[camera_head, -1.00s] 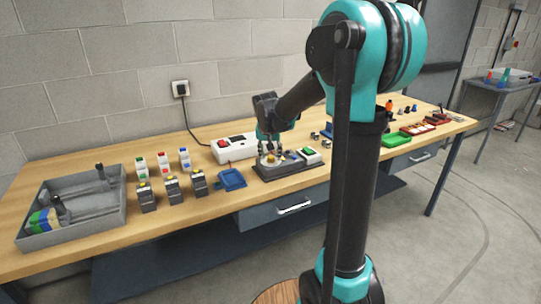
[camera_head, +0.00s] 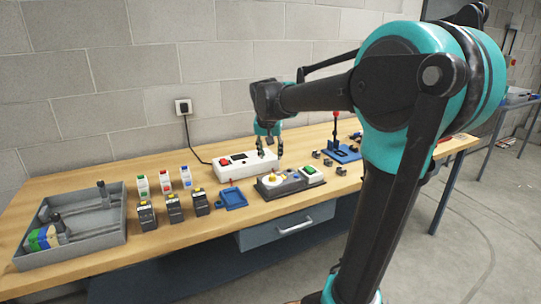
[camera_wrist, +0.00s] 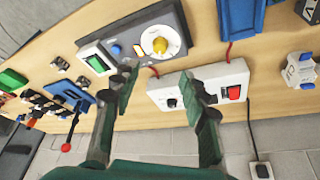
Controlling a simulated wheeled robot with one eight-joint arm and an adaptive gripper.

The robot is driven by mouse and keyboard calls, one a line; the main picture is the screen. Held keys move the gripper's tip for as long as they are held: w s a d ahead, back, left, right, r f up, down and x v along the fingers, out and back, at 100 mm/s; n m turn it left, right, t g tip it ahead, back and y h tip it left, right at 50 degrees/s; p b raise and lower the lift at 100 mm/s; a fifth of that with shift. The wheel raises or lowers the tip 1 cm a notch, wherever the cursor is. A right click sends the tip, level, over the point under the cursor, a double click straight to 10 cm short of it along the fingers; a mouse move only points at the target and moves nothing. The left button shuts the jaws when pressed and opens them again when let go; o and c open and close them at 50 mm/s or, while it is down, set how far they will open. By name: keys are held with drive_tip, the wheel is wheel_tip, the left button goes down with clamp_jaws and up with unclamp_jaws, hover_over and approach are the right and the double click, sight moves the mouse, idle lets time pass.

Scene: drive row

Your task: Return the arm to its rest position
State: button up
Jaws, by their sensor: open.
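My arm reaches over the workbench (camera_head: 85,168) from the right. The gripper appears apart from both.
A grey tray (camera_head: 95,233) with tools stands at the left. A blue stand with a red-topped lever (camera_head: 336,130) is to the right. A wall socket (camera_head: 183,106) is behind.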

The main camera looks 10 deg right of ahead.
drive_tip(key=s+d+f+n, duration=0.1)
drive_tip(key=s+d+f, duration=0.2)
drive_tip(key=s+f, duration=0.8)
drive_tip(key=s+d+f+n+y, duration=0.1)
drive_tip(key=s+d+f+n, duration=0.1)
drive_tip(key=s+f, duration=0.9)
drive_tip(key=s, duration=0.3)
drive_tip(key=shift+s+d, duration=0.2)
drive_tip(key=shift+d, duration=0.2)
